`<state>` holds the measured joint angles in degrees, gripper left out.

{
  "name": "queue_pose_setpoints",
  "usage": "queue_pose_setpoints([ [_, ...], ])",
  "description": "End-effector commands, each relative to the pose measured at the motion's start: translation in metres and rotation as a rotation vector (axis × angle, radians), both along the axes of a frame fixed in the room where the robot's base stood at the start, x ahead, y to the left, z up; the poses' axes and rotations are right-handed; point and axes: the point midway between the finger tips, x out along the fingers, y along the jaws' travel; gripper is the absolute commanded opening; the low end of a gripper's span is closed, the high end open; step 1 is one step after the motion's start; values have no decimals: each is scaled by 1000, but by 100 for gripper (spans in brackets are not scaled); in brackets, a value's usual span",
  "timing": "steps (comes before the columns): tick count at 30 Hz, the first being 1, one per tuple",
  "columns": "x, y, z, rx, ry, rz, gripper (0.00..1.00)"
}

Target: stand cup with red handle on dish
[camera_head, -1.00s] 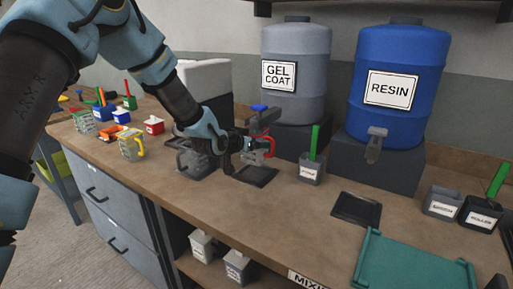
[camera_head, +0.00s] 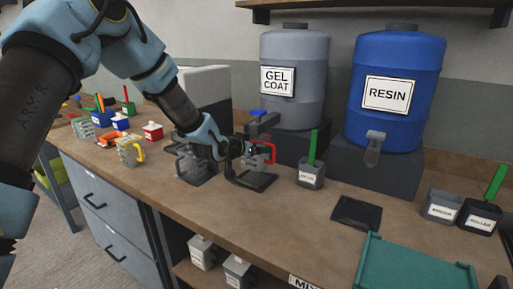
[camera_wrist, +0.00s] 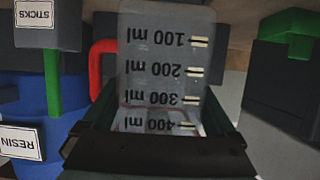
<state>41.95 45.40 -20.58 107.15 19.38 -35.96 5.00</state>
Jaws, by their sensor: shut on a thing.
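The clear measuring cup (camera_wrist: 160,60) with the red handle (camera_wrist: 100,65) fills the middle of the wrist view, its printed scale upside down there. My gripper (camera_wrist: 158,125) is shut on it, a dark finger on each side. In the head view, my gripper (camera_head: 240,150) holds the cup at the gel coat tap, with its red handle (camera_head: 270,152) to the right. My gripper hides part of the cup. Another black dish (camera_head: 356,211) lies empty before the resin drum.
The gel coat drum (camera_head: 296,100) and resin drum (camera_head: 397,60) stand behind on dark blocks. A sticks pot (camera_head: 311,176) is just right of the cup. A cup with a yellow handle (camera_head: 130,153) stands left. A green tray (camera_head: 415,262) lies front right.

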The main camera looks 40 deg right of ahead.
Motion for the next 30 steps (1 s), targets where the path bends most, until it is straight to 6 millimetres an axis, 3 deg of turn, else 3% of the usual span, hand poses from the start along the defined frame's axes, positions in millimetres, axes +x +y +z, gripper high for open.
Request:
queue_pose_setpoints([
  [15, 1, 2, -40, 9, 4, 3, 0],
  [30, 1, 3, -46, 10, 5, 3, 0],
])
